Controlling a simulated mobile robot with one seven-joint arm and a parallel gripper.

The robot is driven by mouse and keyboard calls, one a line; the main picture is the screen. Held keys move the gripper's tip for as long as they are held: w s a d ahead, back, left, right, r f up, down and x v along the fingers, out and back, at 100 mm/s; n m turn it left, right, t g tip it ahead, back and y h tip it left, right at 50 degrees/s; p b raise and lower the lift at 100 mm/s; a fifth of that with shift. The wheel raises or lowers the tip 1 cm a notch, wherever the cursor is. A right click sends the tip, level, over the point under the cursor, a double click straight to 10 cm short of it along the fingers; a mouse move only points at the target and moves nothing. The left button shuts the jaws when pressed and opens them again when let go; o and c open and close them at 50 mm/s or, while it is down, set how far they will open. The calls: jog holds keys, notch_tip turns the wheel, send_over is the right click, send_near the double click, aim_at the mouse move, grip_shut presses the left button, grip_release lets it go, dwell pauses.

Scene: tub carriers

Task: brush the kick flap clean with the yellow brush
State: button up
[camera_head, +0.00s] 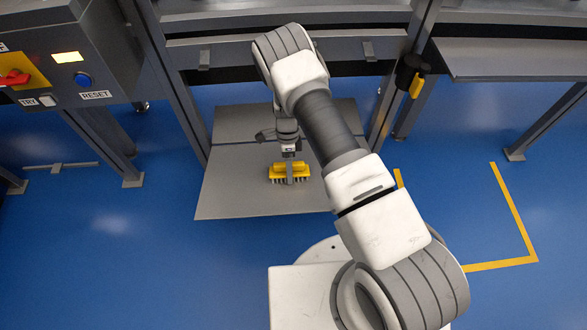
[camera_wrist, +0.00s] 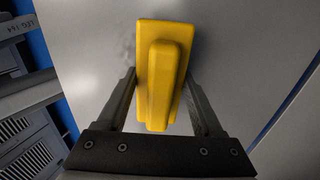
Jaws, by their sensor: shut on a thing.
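The yellow brush (camera_head: 277,171) is in my gripper (camera_head: 289,165), over the grey kick flap (camera_head: 235,190). In the wrist view, the yellow brush (camera_wrist: 166,45) has a raised yellow handle between the two fingers of my gripper (camera_wrist: 163,95). Its bristles point down toward the flap; I cannot tell whether they touch it. The flap (camera_wrist: 230,40) fills most of the wrist view as a pale grey plate. A faint darker smudge (camera_wrist: 123,50) shows on it just left of the brush. My arm covers part of the flap's right side in the head view.
A grey control box (camera_head: 110,50) with a red switch, a blue button and a RESET label stands at the upper left. Grey frame posts (camera_head: 175,95) flank the flap. A black holder (camera_head: 410,72) with a yellow part hangs on the right post. Blue floor (camera_head: 90,225) is open at left.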

aim_at(304, 173)
jog(key=shift+a, duration=3.05)
jog(key=shift+s+r+p, duration=0.35)
jog(key=shift+s+p, duration=0.35)
jog(key=shift+s, duration=0.15)
jog(key=shift+s+d+f, duration=0.1)
jog(key=shift+d+f, duration=0.05)
jog(key=shift+d, duration=0.95)
jog(key=shift+d+f, duration=0.1)
jog(key=shift+d, duration=0.95)
jog(key=shift+d+r, duration=0.2)
jog(key=shift+d, duration=2.95)
jog(key=shift+d+b, duration=0.7)
jog(key=shift+d, duration=2.75)
jog(key=shift+r, duration=0.1)
jog(key=p+v, duration=0.2)
jog(key=v, duration=0.4)
